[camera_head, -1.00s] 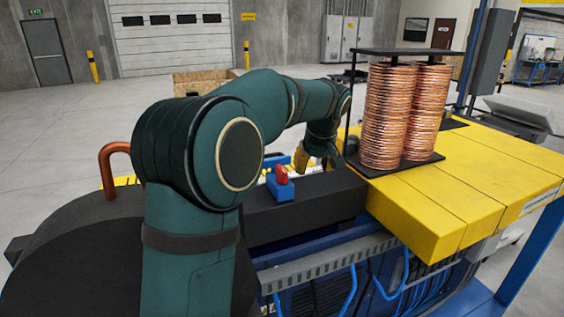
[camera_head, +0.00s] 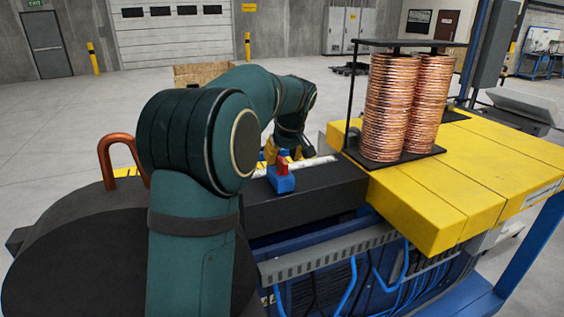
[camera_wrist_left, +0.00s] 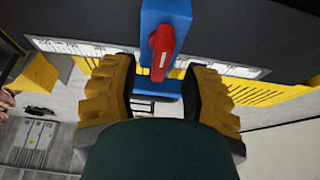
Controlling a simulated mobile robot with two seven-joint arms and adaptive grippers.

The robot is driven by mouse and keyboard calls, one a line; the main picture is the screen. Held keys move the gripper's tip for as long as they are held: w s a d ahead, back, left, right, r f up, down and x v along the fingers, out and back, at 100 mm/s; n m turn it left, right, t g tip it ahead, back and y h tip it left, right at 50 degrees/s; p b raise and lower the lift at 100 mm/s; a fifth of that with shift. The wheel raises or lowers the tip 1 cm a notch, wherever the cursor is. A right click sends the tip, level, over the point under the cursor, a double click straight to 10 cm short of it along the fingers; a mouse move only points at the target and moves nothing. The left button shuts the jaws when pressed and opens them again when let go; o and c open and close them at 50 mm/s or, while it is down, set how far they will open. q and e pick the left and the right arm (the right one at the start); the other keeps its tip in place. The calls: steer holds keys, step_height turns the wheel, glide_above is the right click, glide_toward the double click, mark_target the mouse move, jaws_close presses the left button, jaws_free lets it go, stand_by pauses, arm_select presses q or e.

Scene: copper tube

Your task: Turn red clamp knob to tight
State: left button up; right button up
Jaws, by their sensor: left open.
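The red clamp knob (camera_head: 282,165) sits on a blue clamp block (camera_head: 282,183) on the dark bench beam. In the left wrist view the red knob (camera_wrist_left: 162,50) lies lengthwise, slightly slanted, on the blue block (camera_wrist_left: 165,14). My left gripper (camera_wrist_left: 158,72) is open, its yellow padded fingers on either side of the blue block and just short of the knob. In the head view the left gripper (camera_head: 286,152) is behind the knob and partly hidden by it. No contact with the knob can be made out. My right gripper is not in view.
A white ruler strip (camera_head: 318,162) runs along the beam. A rack of copper coils (camera_head: 405,105) stands on the yellow table (camera_head: 485,170) to the right.

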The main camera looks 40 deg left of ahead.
arm_select(q)
steer(key=shift+x, duration=1)
jaws_close()
